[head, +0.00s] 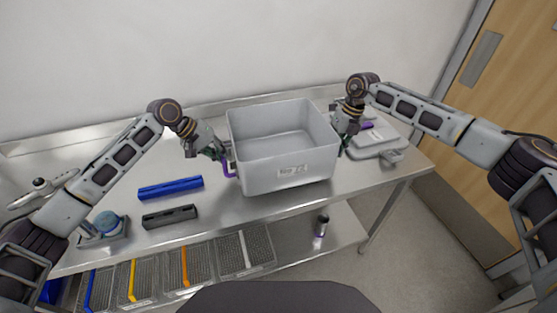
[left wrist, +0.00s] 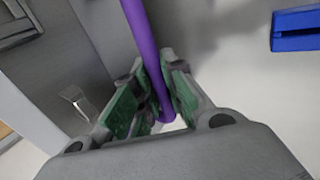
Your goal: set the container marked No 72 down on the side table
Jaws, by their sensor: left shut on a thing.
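A light grey open-topped container (head: 284,179) is over the steel table (head: 215,215), with a white label on its front. The label is too small to read as No 72. My left gripper (head: 221,156) is at the container's left side, shut on its purple handle (head: 227,166). In the left wrist view the purple handle (left wrist: 142,45) runs between the fingers of the left gripper (left wrist: 153,75). My right gripper (head: 343,140) is at the container's right side; its fingers are too small to judge. I cannot tell whether the container's base touches the table. The container looks empty and level.
A blue bar (head: 170,188) and a dark bar (head: 169,217) lie left of the container. A grey flat-topped device (head: 375,143) is at the right. Mesh baskets (head: 201,262) with coloured handles and a small dark bottle (head: 321,226) are below. A wooden door (head: 510,110) stands right.

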